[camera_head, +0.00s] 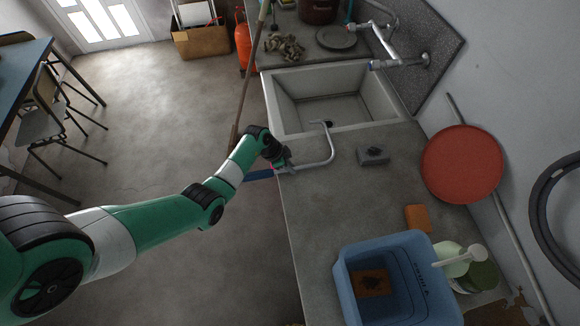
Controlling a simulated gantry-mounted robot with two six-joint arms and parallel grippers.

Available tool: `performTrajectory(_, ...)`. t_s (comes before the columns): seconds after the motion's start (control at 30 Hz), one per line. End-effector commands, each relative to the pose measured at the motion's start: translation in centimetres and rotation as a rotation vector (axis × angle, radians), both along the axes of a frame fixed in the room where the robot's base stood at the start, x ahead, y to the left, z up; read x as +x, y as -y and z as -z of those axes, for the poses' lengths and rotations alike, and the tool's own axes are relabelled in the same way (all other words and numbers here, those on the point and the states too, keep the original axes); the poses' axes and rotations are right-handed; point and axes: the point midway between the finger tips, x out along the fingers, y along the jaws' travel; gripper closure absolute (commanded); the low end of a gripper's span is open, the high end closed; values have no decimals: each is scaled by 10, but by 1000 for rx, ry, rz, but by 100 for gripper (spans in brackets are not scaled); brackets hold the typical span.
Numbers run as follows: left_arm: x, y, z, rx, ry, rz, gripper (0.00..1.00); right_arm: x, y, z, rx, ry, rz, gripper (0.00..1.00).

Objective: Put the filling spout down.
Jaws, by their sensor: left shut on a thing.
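My left gripper (283,164) is at the left edge of the grey counter, just in front of the sink. It is shut on the filling spout (331,150), a thin pale bent tube. The tube runs right from the jaws over the counter, bends away and hooks near the front rim of the sink. I cannot tell whether it touches the counter. The part inside the jaws is hidden. A blue piece (258,175) shows left of the jaws; I cannot tell what it belongs to. My right gripper is not in view.
The stone sink (335,100) lies behind the spout, with a tap (385,50) at its right. A dark grey block (372,155) and an orange sponge (418,218) lie on the counter. A blue basin (350,285) stands in front, beside a pump bottle (458,259). The counter's middle left is clear.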

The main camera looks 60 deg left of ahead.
Motion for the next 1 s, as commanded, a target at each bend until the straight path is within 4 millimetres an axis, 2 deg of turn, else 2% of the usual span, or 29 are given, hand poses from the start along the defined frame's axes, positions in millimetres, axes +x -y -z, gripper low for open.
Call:
performTrajectory(0.2,0,0,7,-1,0,0,100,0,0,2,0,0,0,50)
performTrajectory(0.23,0,0,7,-1,0,0,76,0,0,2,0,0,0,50)
performTrajectory(0.37,0,0,7,-1,-1,0,52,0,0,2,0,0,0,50)
performTrajectory(0.63,0,0,6,-1,-1,0,51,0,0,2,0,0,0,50)
performTrajectory(0.73,0,0,0,0,0,0,51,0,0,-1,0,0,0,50)
performTrajectory(0.87,-7,-2,-22,1,1,-2,51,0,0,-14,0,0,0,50)
performTrajectory(1.0,-20,-6,-55,1,2,-3,51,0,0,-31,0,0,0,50)
